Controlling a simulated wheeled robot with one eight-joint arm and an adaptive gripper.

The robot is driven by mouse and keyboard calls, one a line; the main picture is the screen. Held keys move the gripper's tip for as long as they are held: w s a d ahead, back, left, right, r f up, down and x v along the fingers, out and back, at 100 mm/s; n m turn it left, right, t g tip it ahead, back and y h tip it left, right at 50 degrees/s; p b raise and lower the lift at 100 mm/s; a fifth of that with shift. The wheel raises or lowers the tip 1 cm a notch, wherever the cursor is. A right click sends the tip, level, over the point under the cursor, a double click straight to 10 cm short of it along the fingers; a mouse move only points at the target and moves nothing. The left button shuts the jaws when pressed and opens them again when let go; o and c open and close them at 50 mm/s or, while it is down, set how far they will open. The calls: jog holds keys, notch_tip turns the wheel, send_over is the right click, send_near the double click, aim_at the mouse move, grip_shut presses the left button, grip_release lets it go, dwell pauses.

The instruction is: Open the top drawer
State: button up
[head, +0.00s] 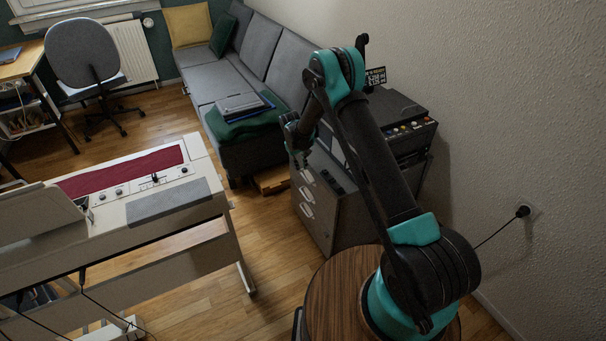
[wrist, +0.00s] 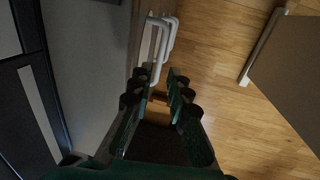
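The grey drawer cabinet (head: 326,212) stands beside the wall, with white bar handles down its front. The top drawer handle (head: 307,177) is just below my gripper (head: 299,158) in the head view. In the wrist view, white handles (wrist: 163,45) stick out from the cabinet front, ahead of the fingertips. There my gripper (wrist: 159,78) points down along the front, its two dark green fingers apart and nothing seen between them. The drawers look closed. I cannot tell whether a finger touches a handle.
A black device with knobs (head: 407,130) sits on the cabinet. A grey sofa (head: 245,72) with a green blanket and laptop stands behind. The digital piano (head: 150,205) is to the left. Bare wooden floor (head: 265,235) lies between piano and cabinet. A round wooden table (head: 328,300) is in front.

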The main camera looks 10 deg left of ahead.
jog(key=shift+w+d+f, duration=0.1)
jog(key=shift+d+f, duration=0.05)
jog(key=shift+f, duration=0.7)
jog(key=shift+w+d+f, duration=0.1)
jog(key=shift+d+f, duration=0.05)
jog(key=shift+f, duration=0.7)
jog(key=shift+w+d+f, duration=0.1)
jog(key=shift+d+f, duration=0.05)
jog(key=shift+f, duration=0.7)
jog(key=shift+c, duration=0.6)
grip_shut()
